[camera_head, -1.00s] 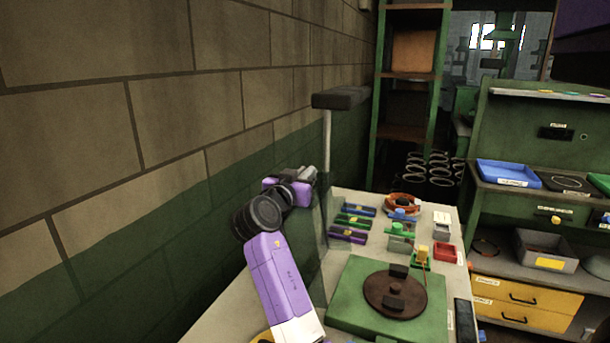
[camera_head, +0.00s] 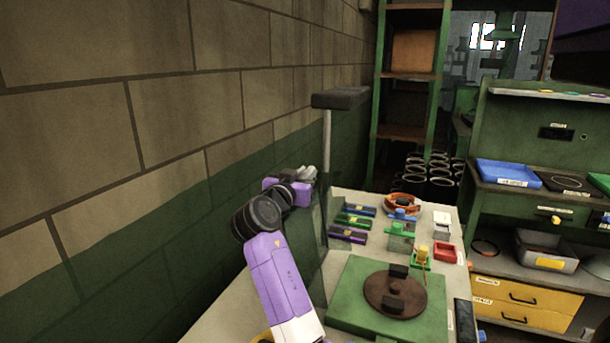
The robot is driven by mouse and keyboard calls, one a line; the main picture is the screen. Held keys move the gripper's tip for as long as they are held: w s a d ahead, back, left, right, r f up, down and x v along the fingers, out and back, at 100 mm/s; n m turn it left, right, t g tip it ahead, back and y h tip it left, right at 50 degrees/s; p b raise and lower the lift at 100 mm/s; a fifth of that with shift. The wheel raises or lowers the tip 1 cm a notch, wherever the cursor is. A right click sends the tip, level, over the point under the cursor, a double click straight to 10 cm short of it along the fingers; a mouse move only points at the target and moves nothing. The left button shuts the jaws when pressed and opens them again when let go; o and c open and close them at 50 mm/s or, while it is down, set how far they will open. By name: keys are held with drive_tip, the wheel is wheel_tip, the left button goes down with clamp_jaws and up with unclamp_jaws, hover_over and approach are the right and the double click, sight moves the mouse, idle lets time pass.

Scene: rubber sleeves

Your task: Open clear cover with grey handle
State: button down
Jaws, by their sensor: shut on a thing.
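The clear cover (camera_head: 326,150) stands upright on the left side of the bench, like a thin see-through panel. Its dark grey handle (camera_head: 340,98) is a bar along its top edge. My gripper (camera_head: 310,173) is at the left face of the cover, below the handle and apart from it. It is shut on the clear cover, though the fingertips are small and the contact is hard to make out. A green base (camera_head: 345,308) with a brown round plate (camera_head: 395,295) lies on the bench to the right of the cover.
The brick wall (camera_head: 110,130) is close on the left of my arm. Small coloured parts, among them a red tray (camera_head: 445,252) and a green block (camera_head: 400,229), stand at the back of the bench (camera_head: 340,262). A green shelf unit (camera_head: 480,130) stands right.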

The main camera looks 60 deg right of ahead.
drive_tip(key=s+r+m+b, duration=0.2)
drive_tip(key=s+m+b, duration=0.2)
drive_tip(key=s, duration=0.7)
drive_tip(key=shift+s+d, duration=0.35)
drive_tip(key=shift+d, duration=0.05)
drive_tip(key=c, duration=1.5)
unclamp_jaws()
drive_tip(key=shift+o, duration=0.2)
